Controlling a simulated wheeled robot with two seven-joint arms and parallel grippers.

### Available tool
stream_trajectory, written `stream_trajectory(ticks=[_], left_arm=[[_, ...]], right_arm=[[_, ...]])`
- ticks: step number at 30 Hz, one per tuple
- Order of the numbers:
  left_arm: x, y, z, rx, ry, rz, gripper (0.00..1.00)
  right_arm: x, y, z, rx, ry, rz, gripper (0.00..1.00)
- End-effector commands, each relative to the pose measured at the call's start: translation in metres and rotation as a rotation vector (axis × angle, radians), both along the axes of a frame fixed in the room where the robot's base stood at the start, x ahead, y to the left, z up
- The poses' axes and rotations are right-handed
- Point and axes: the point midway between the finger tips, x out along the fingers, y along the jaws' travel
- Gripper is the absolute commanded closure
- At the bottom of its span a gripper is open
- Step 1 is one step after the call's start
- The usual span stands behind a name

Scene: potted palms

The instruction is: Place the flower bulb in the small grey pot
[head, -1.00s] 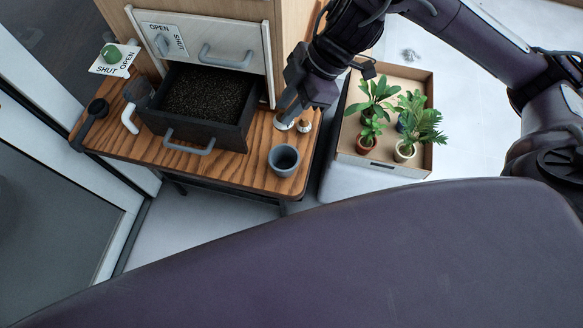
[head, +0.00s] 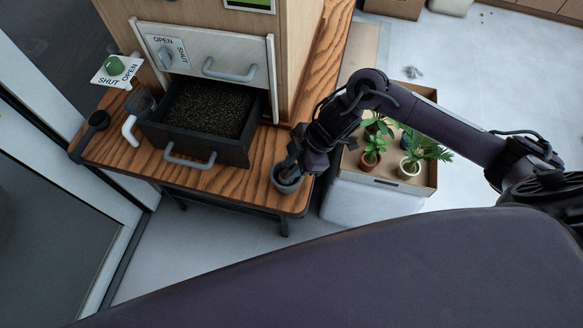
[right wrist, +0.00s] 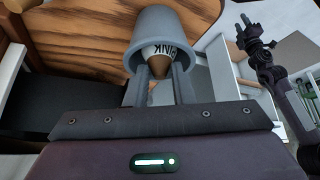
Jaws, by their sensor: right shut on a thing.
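The small grey pot (head: 283,187) stands near the front right corner of the wooden table (head: 235,185). My right gripper (head: 288,172) is lowered to its mouth from above. In the right wrist view the gripper (right wrist: 162,92) is shut on the flower bulb (right wrist: 158,58), which has a pale band lettered "INK" as far as it shows. The bulb is inside the mouth of the pot (right wrist: 165,22); whether it touches the bottom is hidden. An arm with a gripper (right wrist: 246,28), seemingly my left, shows small in the right wrist view; its jaws are unclear.
An open dark drawer (head: 190,152) full of dark grains juts out left of the pot. A box (head: 423,185) with several potted palms stands to the right. A green knob (head: 114,66) is on a SHUT/OPEN plate at the left.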

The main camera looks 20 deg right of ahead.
Motion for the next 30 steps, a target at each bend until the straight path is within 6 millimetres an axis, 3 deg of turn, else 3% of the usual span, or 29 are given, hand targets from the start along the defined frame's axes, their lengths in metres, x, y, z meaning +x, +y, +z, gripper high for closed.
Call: stream_trajectory(ticks=[4,15,16,18,26,30], left_arm=[[0.004,-0.002,0.000,-0.002,-0.006,0.000,0.64],[0.008,-0.002,-0.001,-0.003,-0.012,0.001,0.64],[0.008,-0.002,-0.001,-0.003,-0.012,0.001,0.64],[0.008,-0.002,-0.001,-0.003,-0.012,0.002,0.64],[0.008,-0.001,0.000,-0.002,-0.011,0.003,0.64],[0.007,-0.001,0.000,-0.002,-0.011,0.003,0.64]], right_arm=[[0.000,0.000,-0.016,-0.001,0.001,-0.002,1.00],[0.000,0.000,-0.020,-0.001,0.000,0.000,1.00],[0.000,0.000,-0.020,-0.001,-0.001,-0.001,0.76],[0.000,0.000,-0.019,-0.001,-0.001,-0.001,0.69],[0.000,0.000,-0.018,-0.001,-0.001,-0.001,0.69],[0.000,-0.005,-0.008,0.000,-0.003,-0.001,0.69]])
